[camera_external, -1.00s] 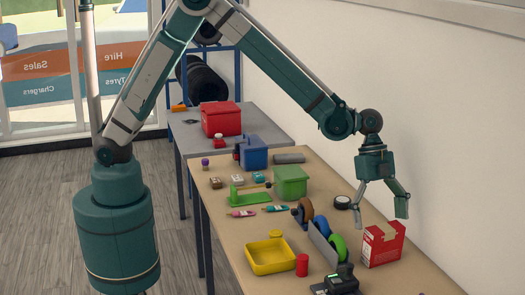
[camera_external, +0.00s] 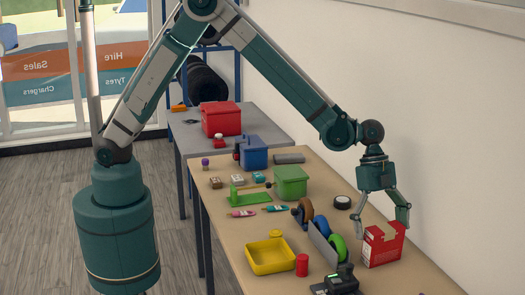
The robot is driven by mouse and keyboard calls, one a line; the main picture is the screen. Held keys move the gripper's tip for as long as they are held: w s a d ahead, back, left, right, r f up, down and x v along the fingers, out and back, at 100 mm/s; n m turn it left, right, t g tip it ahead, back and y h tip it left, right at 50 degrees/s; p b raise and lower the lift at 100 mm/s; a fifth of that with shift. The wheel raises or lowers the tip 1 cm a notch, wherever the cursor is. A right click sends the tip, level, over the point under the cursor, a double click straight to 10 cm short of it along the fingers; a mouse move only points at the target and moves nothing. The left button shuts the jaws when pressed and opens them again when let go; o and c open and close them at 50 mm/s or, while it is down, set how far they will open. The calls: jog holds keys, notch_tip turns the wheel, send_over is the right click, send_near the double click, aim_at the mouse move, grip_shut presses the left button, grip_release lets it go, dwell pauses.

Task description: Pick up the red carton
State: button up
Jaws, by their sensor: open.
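The red carton (camera_external: 382,246) stands on the right side of the wooden table, near the wall. It has a tan patch on its top and a white label low on its front. My gripper (camera_external: 384,224) points down at the carton's top with its fingers spread. One finger is at the carton's far left top edge, the other at its right side. I cannot tell whether either finger touches the carton.
Left of the carton stands a rack with green, blue and brown rolls (camera_external: 337,246). A black device (camera_external: 341,283) is in front, and a black tape roll (camera_external: 342,202) lies behind. A yellow tray (camera_external: 270,257) and red cylinder (camera_external: 302,265) are further left.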

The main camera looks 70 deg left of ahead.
aim_at(383, 244)
jog(key=shift+x, duration=2.3)
jog(key=shift+a, duration=0.1)
jog(key=shift+c, duration=0.2)
jog(key=c, duration=1)
